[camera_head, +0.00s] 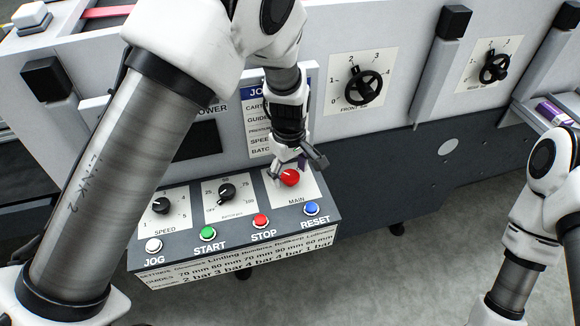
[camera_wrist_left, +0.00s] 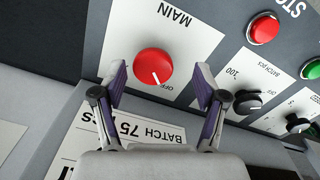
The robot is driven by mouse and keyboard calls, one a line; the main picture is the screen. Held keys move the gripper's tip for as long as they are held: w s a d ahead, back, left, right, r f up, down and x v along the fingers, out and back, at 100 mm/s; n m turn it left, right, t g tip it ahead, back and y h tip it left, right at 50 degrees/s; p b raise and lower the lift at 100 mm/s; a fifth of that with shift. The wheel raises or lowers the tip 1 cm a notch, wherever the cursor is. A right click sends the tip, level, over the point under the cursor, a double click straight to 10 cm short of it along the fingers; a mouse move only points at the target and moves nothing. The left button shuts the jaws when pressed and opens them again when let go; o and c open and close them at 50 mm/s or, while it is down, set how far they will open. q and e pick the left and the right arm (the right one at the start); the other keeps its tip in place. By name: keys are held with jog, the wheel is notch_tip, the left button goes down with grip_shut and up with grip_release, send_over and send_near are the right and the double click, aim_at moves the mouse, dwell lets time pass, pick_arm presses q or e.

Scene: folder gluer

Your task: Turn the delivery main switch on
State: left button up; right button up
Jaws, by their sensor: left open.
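The main switch is a red rotary knob (camera_head: 289,177) on a white plate marked MAIN, at the right of the sloped control panel. In the left wrist view the knob (camera_wrist_left: 153,67) shows a white pointer line aimed toward the OFF label. My left gripper (camera_head: 295,165) is open just above the knob. In the left wrist view its two fingers (camera_wrist_left: 160,78) appear on either side of the knob, with visible gaps. I cannot tell how far the fingertips are from the panel. My right gripper is out of view; only part of my right arm shows at the right.
Beside the MAIN plate is the black batch knob (camera_head: 227,192), then the speed knob (camera_head: 162,205). White JOG, green START (camera_head: 208,233), red STOP (camera_head: 260,220) and blue RESET (camera_head: 311,208) buttons line the front. A job sheet (camera_head: 257,110) stands behind. Black handwheels (camera_head: 363,87) are farther right.

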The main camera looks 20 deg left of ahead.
pick_arm(q)
jog(key=shift+w+f, duration=0.7)
jog(key=shift+f, duration=0.2)
jog(key=shift+s+r, duration=0.1)
jog(key=shift+s, duration=0.05)
jog(key=shift+c, duration=0.3)
jog(key=shift+s+a+r, duration=0.1)
jog(key=shift+s, duration=0.1)
jog(key=c, duration=1.1)
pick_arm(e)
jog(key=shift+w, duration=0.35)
